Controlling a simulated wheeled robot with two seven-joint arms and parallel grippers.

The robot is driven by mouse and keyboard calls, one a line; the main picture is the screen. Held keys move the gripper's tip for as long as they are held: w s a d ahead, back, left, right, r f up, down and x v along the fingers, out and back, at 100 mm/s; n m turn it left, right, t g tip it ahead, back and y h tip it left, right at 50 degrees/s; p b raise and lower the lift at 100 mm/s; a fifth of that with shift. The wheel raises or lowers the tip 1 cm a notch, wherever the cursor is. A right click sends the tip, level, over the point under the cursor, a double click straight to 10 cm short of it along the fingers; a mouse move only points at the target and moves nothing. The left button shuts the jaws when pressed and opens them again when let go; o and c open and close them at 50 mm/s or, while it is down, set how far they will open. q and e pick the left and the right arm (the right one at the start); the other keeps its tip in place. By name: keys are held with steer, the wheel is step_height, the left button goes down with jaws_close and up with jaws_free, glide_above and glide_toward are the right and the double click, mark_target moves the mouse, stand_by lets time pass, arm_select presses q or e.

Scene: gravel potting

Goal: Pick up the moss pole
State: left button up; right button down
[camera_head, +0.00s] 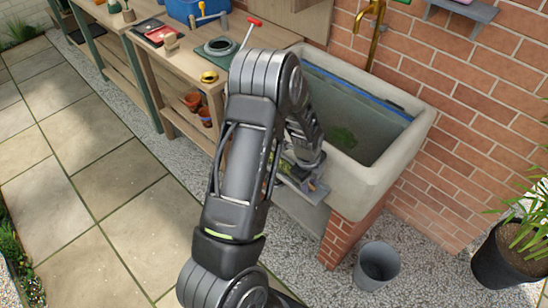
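I cannot make out a moss pole for certain. My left arm rises from the bottom middle, bends at the elbow and comes down at the front edge of the stone sink (422,122). My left gripper (302,180) is at the end of it, low by the sink's front wall. It is small and partly hidden by my own arm, so I cannot see whether its fingers are open or shut. Some green and brown bits show beside it, too small to name. My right gripper is out of view.
A wooden potting bench (180,62) left of the sink bears a red-handled tool (250,30), a yellow round item (209,77) and a blue crate (190,10). Terracotta pots (193,101) sit below. A grey bucket (377,266) and a potted plant (510,255) stand at right. Paving at left is clear.

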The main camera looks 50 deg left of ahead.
arm_select(q)
steer(key=shift+c, duration=0.4)
jaws_close()
stand_by(0.5)
